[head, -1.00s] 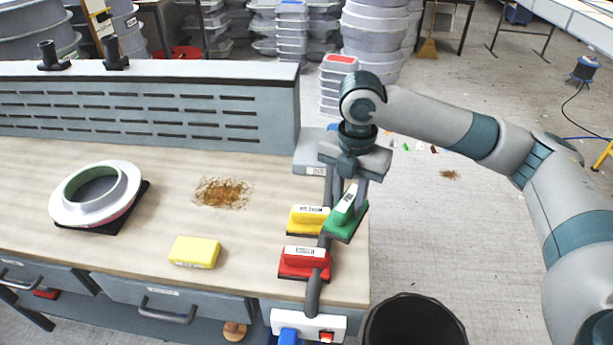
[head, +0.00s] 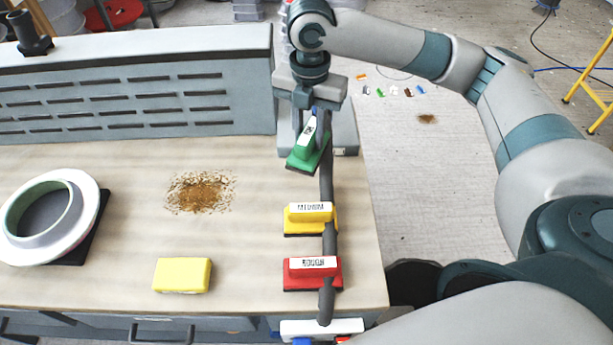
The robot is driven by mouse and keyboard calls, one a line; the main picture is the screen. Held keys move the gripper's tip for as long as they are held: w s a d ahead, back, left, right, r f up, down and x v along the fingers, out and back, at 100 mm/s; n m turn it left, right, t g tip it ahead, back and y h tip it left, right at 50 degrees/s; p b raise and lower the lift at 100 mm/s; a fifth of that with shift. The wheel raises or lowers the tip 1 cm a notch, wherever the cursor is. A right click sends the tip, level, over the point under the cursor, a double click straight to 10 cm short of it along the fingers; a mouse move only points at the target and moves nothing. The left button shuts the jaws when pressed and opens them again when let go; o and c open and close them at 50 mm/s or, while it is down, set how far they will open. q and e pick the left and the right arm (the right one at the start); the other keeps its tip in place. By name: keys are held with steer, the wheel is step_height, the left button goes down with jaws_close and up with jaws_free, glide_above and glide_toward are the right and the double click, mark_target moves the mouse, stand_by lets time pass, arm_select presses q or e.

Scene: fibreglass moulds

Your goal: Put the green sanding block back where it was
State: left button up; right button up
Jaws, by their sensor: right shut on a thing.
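The green sanding block (head: 307,150) is in my right gripper (head: 312,125), which is shut on it. The block is tilted, above the back right part of the bench, behind the yellow sanding block. Whether its base touches anything I cannot tell. The yellow sanding block (head: 309,218) and the red sanding block (head: 312,272) sit in a row nearer the bench front, each with a white label on its handle. My left gripper does not show.
A dark hose (head: 327,185) runs along the block row. The workbench (head: 110,165) also holds a yellow sponge (head: 182,275), brown dust (head: 200,191) and a white ring mould (head: 85,215) on a black pad. A slotted grey panel (head: 130,90) stands at the back.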

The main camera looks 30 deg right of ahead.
steer(key=shift+f+p, duration=0.7)
steer(key=shift+f, duration=2.45)
steer(key=shift+f+p, duration=0.5)
steer(key=shift+f, duration=1.35)
steer(key=o, duration=1)
steer(key=shift+f, duration=0.15)
steer(key=shift+o, duration=0.2)
